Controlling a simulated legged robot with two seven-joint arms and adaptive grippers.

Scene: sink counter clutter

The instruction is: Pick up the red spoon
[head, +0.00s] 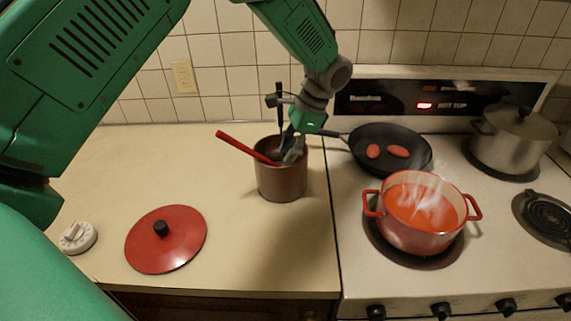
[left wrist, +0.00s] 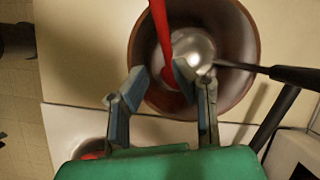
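The red spoon (head: 245,147) leans in a brown utensil crock (head: 281,183), its handle sticking out up and to the left. In the left wrist view the spoon (left wrist: 162,40) runs down into the crock (left wrist: 245,40). My left gripper (head: 290,150) is at the crock's mouth, to the right of the spoon handle in the head view. In the left wrist view my left gripper (left wrist: 158,80) has its fingers apart, with the spoon's lower part showing between the tips, close to the right finger. I cannot tell whether they touch. My right gripper is not in view.
A ladle (left wrist: 193,48) with a black handle shares the crock. A red lid (head: 166,240) and a white timer (head: 77,237) lie on the counter. The stove holds a black pan (head: 365,161), a steaming red pot (head: 421,235) and a grey pot (head: 513,143).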

